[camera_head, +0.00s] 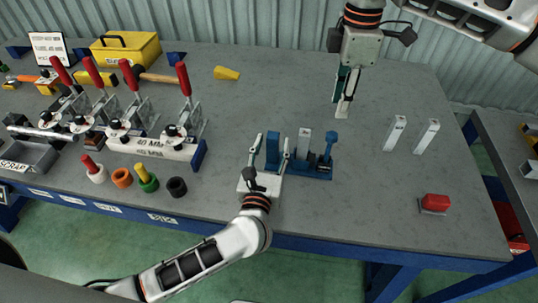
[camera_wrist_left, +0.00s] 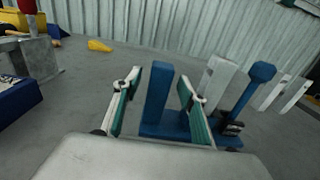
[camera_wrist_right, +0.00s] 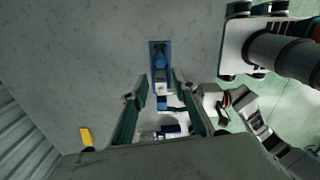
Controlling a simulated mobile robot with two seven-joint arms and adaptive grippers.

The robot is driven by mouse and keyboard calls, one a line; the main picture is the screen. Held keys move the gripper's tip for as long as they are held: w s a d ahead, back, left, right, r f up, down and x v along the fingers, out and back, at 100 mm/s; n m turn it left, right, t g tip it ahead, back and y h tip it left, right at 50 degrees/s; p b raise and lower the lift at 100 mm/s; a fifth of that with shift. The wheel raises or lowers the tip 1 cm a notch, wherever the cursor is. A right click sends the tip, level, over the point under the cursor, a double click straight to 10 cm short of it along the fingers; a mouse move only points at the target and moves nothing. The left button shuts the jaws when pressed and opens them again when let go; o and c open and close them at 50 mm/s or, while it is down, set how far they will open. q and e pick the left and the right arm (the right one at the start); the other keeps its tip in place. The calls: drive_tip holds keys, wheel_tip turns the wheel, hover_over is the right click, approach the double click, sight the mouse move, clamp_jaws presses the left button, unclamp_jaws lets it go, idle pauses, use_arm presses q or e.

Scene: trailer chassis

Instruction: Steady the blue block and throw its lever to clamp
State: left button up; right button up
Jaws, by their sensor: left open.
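The blue block (camera_head: 310,172) sits near the table's front edge, with an upright blue post at its left end. A pale metal piece (camera_head: 304,143) stands upright at its middle. Its blue lever (camera_head: 328,148) stands up at the right end and also shows in the left wrist view (camera_wrist_left: 252,90). My left gripper (camera_head: 272,146) is open, with one finger on each side of the blue post; contact cannot be told. My right gripper (camera_head: 343,108) is open and empty, behind the block and above the table. The right wrist view shows the block (camera_wrist_right: 160,50) beyond its fingertips.
Two pale upright bars (camera_head: 395,133) (camera_head: 427,136) and a red button (camera_head: 435,202) stand to the right. A yellow wedge (camera_head: 227,73) lies at the back. The table between is clear.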

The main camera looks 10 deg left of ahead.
use_arm(q)
drive_tip(key=shift+w, duration=0.5)
clamp_jaws()
use_arm(e)
drive_tip(key=shift+s+a, duration=0.1)
drive_tip(key=shift+a, duration=0.05)
drive_tip(key=c, duration=0.7)
drive_tip(key=s+a+n, duration=0.2)
drive_tip(key=s+a+n+t, duration=0.1)
drive_tip(key=s+a+n, duration=0.1)
drive_tip(key=s+a+r+n+t+h, duration=0.1)
drive_tip(key=s+a+n, duration=0.1)
drive_tip(key=n, duration=0.1)
drive_tip(key=shift+s, duration=0.35)
clamp_jaws()
